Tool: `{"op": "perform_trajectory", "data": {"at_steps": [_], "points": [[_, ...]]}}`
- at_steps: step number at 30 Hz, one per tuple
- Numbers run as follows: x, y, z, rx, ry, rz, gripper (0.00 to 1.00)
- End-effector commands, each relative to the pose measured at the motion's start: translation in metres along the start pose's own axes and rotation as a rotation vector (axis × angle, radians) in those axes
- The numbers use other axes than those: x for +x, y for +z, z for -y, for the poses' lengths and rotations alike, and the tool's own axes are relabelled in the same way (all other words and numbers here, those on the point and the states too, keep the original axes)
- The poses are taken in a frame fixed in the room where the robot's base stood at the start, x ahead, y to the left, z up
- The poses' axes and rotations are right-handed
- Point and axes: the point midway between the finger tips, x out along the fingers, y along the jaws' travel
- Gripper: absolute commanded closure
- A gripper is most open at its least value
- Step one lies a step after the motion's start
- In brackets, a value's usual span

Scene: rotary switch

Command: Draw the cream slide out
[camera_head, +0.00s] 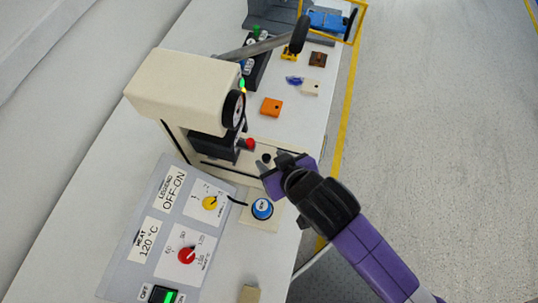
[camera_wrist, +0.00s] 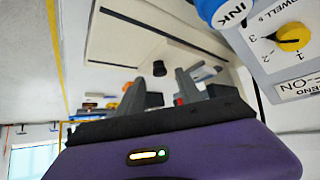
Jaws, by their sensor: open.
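The cream slide (camera_wrist: 125,42) appears to be the flat cream plate low on the cream stamping machine (camera_head: 180,88). It carries a short black knob (camera_wrist: 159,68), which also shows in the head view (camera_head: 266,157). My gripper (camera_head: 275,166) is right beside the knob at the machine's front edge. In the wrist view my gripper's two grey fingers (camera_wrist: 160,86) are apart and empty. The knob shows beyond and between the fingertips; I cannot tell whether they touch it. My gripper hides part of the slide in the head view.
A grey control panel (camera_head: 150,236) with yellow and red dials stands near. A blue ink cap (camera_head: 262,209) sits close to my gripper. An orange block (camera_head: 271,108) and small parts lie farther back. The floor right of the table is clear.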

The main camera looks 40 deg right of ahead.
Motion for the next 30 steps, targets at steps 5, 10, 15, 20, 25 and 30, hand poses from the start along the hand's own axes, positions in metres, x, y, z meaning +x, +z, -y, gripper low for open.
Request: {"op": "perform_trajectory", "data": {"at_steps": [5,10,15,20,25,30], "points": [[0.021,-0.001,0.000,0.000,0.001,-0.001,0.57],[0.028,0.000,0.000,0.000,0.001,0.000,0.57],[0.028,0.000,0.000,0.000,0.000,-0.001,0.57],[0.028,0.000,0.000,0.000,0.000,-0.001,0.79],[0.028,0.000,0.000,0.000,0.000,-0.001,1.00],[0.028,0.000,0.000,0.000,0.000,-0.001,1.00]]}}
